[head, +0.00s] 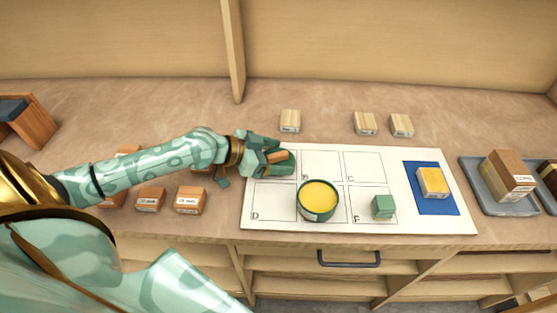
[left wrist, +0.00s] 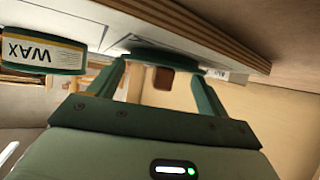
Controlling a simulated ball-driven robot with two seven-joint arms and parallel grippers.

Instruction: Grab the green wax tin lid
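The green wax tin lid (head: 289,168) is a dark green disc with a brown wooden piece on top, lying on cell A of the white board. It also shows in the left wrist view (left wrist: 165,57), at the fingertips. My left gripper (head: 272,156) is over the lid, partly hiding it. In the left wrist view its fingers (left wrist: 160,75) are wide apart, with the brown piece between them and gaps on both sides. Whether the fingertips touch the disc, I cannot tell. My right gripper is not in view.
The open wax tin (head: 319,198), yellow inside, stands right of the lid. A green block (head: 383,206) and a block on a blue patch (head: 433,182) are on the white board (head: 400,160). Pale blocks (head: 365,123) stand behind; orange-brown blocks (head: 150,199) sit below my left arm. A grey tray (head: 481,195) is at right.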

